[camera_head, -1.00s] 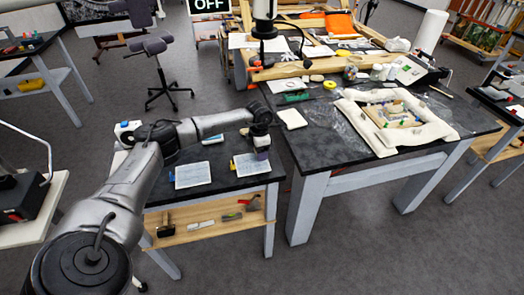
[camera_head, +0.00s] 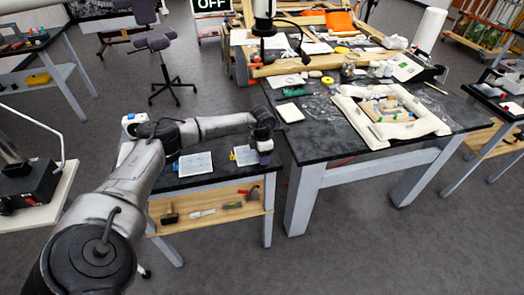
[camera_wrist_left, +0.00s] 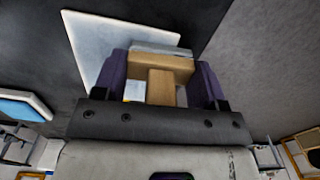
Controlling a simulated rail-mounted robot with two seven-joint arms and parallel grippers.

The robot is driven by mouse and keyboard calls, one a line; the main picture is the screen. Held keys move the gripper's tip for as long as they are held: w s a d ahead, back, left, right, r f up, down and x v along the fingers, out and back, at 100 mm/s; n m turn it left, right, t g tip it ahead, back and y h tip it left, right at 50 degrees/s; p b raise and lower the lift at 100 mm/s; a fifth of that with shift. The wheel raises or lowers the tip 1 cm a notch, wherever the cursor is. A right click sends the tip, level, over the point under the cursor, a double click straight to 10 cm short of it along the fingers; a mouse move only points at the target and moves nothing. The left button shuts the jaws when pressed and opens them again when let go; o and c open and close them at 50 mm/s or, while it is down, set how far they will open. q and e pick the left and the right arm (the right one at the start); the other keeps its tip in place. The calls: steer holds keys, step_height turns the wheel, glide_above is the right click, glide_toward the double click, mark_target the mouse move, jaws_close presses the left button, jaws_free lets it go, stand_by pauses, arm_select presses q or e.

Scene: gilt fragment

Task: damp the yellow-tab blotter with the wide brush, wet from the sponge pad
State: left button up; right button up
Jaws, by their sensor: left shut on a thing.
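My left gripper (camera_head: 264,156) is shut on the wide brush (camera_wrist_left: 165,75), a wooden piece with a grey band at its far end. It points down over the right part of the yellow-tab blotter (camera_head: 243,155), a white sheet on the small dark table. A light-blue pad with a white rim (camera_wrist_left: 20,106), likely the sponge pad, lies left in the wrist view. My right gripper is not in view.
A lower wooden shelf (camera_head: 215,217) holds hand tools. The big dark table (camera_head: 325,140) at right carries a padded frame (camera_head: 435,125) and a white pad (camera_head: 290,112).

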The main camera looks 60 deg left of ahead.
arm_select(q)
steer(key=shift+s+d+r+p, duration=0.15)
steer(key=shift+r+p, duration=0.2)
steer(key=shift+r, duration=0.2)
steer(key=shift+d+r+p, duration=0.15)
steer(key=shift+r+p, duration=0.2)
steer(key=shift+r, duration=0.2)
steer(key=shift+a+r+p, duration=0.2)
steer(key=shift+r+p, duration=0.15)
steer(key=shift+r, duration=0.15)
steer(key=shift+a+r+p, duration=0.2)
steer(key=shift+r+p, duration=0.1)
steer(key=shift+r, duration=0.15)
steer(key=shift+d+r+p, duration=0.2)
steer(key=shift+r+p, duration=0.7)
steer(key=shift+r, duration=0.1)
steer(key=shift+a+r+p, duration=0.1)
steer(key=shift+r+p, duration=0.5)
steer(key=shift+r, duration=0.25)
